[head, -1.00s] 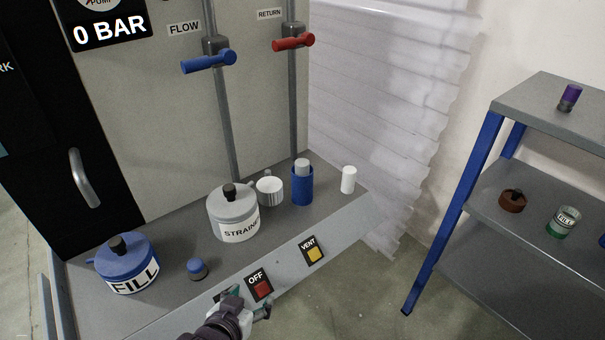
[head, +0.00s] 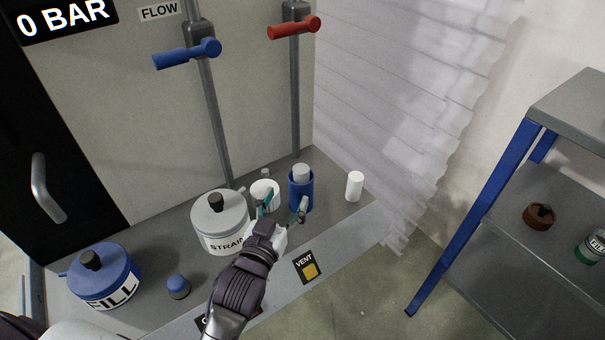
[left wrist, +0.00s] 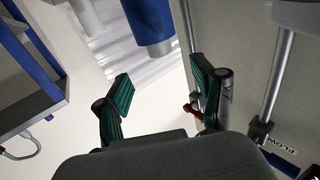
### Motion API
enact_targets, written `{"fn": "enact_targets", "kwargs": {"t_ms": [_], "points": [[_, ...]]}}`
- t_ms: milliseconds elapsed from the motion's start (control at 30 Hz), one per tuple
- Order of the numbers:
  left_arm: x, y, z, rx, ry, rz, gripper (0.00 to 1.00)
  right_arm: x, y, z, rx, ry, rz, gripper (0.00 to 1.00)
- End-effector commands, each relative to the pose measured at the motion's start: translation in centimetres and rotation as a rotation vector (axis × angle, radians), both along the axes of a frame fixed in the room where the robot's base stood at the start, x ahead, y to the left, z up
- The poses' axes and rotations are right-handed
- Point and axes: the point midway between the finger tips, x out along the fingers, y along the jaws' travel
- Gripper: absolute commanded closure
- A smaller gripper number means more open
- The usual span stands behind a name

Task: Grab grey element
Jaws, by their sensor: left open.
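A light grey cylinder (head: 301,173) stands upright in a blue cylindrical holder (head: 300,194) on the grey bench, with only its top showing. My left gripper (head: 284,206) is open and empty, in front of the blue holder and a little to its left. Its green-padded fingers point toward the holder; the gap between them shows in the left wrist view (left wrist: 163,82). My right gripper is not in view.
A grey STRAINER pot (head: 219,225) and a white ribbed cup (head: 264,195) stand left of the holder, a white cylinder (head: 355,186) right. A blue FILL pot (head: 104,278) and a small blue-topped knob (head: 178,286) are further left. Corrugated sheet (head: 390,110) hangs behind right.

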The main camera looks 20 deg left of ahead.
Motion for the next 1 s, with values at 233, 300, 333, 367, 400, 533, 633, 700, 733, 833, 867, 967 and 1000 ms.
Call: {"fn": "enact_targets", "kwargs": {"t_ms": [233, 300, 333, 367, 400, 533, 633, 700, 733, 833, 867, 967, 1000], "points": [[4.2, -0.1, 0.2, 0.0, 0.0, 0.001, 0.31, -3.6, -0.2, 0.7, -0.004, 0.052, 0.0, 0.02], [4.7, -0.1, 0.1, 0.0, 0.001, 0.001, 0.31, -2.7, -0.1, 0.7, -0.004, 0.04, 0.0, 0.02], [4.8, -0.1, 0.1, 0.0, 0.001, 0.001, 0.31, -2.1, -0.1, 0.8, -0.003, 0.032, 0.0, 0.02], [5.0, -0.1, 0.2, 0.0, 0.001, 0.001, 0.31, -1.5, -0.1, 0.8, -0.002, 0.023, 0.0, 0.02], [5.3, -0.1, 0.3, 0.0, 0.001, 0.001, 0.31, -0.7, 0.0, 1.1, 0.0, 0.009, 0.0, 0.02], [7.0, -0.2, 0.9, 0.001, 0.0, 0.001, 0.31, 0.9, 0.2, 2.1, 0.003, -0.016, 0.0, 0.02], [8.6, -0.3, 1.0, -0.001, 0.0, 0.001, 0.31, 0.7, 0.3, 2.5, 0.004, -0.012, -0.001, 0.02], [9.4, -0.3, 0.8, -0.001, 0.001, 0.001, 0.31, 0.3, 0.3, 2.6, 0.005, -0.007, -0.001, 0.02], [9.6, -0.3, 0.8, -0.001, 0.001, 0.001, 0.31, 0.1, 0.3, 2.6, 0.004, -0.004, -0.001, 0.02], [10.0, -0.4, 0.7, -0.001, 0.002, 0.001, 0.31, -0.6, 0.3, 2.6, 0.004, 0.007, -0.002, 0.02], [10.1, -0.4, 0.7, -0.001, 0.001, 0.001, 0.31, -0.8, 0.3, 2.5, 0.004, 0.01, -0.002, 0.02], [10.0, -0.4, 0.6, -0.001, 0.001, 0.001, 0.31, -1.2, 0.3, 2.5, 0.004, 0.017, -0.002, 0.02], [10.0, -0.4, 0.6, -0.001, 0.001, 0.001, 0.31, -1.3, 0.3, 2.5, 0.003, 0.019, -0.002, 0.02]]}}
